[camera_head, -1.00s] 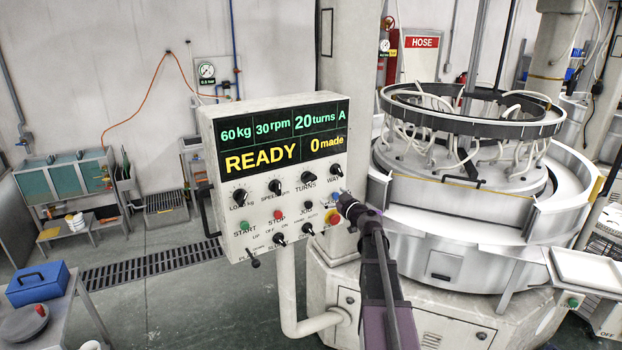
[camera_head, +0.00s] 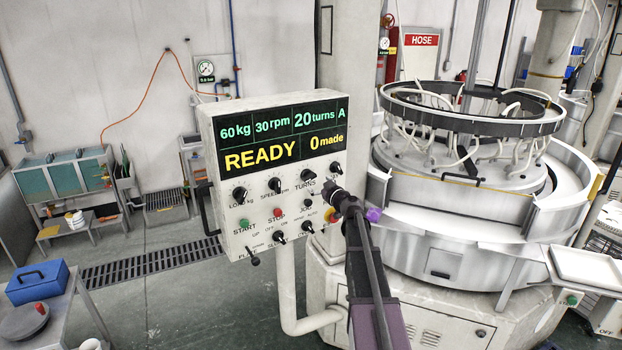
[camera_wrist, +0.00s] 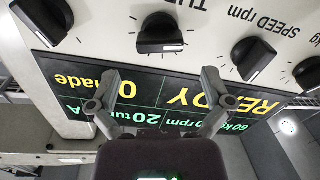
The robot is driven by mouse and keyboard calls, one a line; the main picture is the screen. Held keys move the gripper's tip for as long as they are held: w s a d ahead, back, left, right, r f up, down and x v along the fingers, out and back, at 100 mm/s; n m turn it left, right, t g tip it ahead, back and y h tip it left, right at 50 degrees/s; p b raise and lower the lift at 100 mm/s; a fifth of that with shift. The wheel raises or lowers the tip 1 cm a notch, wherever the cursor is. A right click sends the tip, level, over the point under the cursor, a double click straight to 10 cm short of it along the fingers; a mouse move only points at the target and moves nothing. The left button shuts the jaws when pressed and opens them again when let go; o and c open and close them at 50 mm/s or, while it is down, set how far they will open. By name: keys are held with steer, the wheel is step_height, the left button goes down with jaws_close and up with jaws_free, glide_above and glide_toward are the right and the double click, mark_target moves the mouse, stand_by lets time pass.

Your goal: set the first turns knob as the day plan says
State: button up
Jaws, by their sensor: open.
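The control panel (camera_head: 225,215) has a row of black knobs under its display (camera_head: 280,135), which reads 60 kg, 30 rpm, 20 turns A, READY, 0 made. The turns knob (camera_head: 308,175) is third from left in that row. In the wrist view the panel is upside down, and the turns knob (camera_wrist: 160,34) is at top centre with its label partly cut off. My gripper (camera_head: 332,188) is close to the panel, just right of and below the turns knob. In the wrist view my gripper (camera_wrist: 160,90) has its fingers apart and empty, over the display.
The speed knob (camera_head: 274,184) and load knob (camera_head: 239,194) are left of the turns knob; the wait knob (camera_head: 336,168) is right. A red stop button (camera_head: 278,213) and green start button (camera_head: 244,225) lie below. The large lapping machine (camera_head: 440,240) stands right. No day plan is readable.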

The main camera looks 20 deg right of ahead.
mark_target(312, 178)
steer(key=shift+w+a, duration=0.2)
steer(key=shift+w, duration=1.25)
steer(key=shift+w+a, duration=0.2)
steer(key=shift+w, duration=1.25)
steer(key=c, duration=1)
steer(key=shift+d, duration=0.2)
steer(key=shift+c, duration=0.2)
steer(key=shift+a, duration=0.15)
